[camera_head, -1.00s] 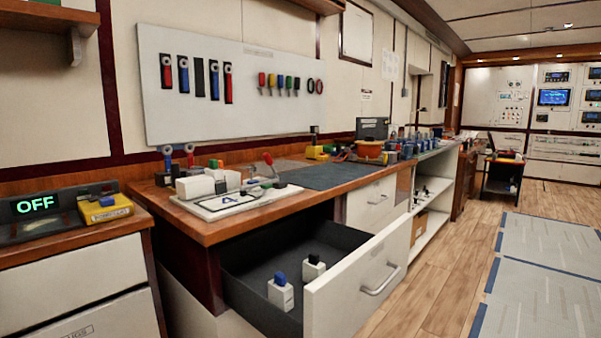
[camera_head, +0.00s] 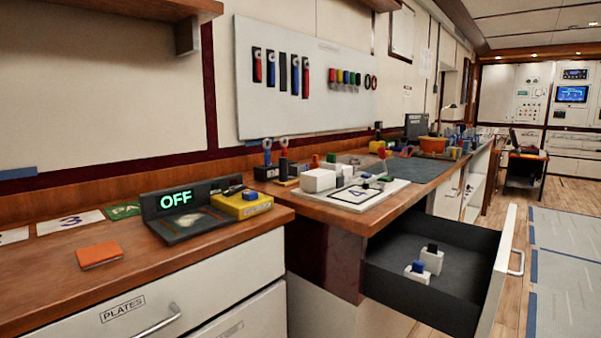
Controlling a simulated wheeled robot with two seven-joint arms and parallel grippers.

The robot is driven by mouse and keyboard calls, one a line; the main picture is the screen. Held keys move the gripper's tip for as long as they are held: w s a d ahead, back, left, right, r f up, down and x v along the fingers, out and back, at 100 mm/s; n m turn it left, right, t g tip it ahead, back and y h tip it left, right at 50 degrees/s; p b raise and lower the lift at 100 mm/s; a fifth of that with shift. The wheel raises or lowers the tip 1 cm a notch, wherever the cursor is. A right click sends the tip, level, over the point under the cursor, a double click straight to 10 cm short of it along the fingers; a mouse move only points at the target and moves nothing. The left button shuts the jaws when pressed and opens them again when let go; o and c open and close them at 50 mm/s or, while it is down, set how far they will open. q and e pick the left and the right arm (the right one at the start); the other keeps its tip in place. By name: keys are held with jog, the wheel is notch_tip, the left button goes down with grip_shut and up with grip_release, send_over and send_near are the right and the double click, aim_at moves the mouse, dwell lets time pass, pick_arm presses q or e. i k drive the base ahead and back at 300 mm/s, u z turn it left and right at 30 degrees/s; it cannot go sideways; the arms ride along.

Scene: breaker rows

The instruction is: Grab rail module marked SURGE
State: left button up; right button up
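Two small white modules sit upright in the open drawer (camera_head: 385,285). One has a blue top (camera_head: 418,273) and stands nearer. The other has a dark top (camera_head: 431,258) and stands just behind it. Their markings are too small to read, so I cannot tell which, if either, says SURGE. Neither of my grippers is in view.
The drawer's white front (camera_head: 500,270) juts into the aisle at the right. A tool board (camera_head: 305,75) hangs on the wall. Floor lies clear at far right.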

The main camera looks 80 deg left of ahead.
aim_at(331, 163)
jog(key=u, duration=1.85)
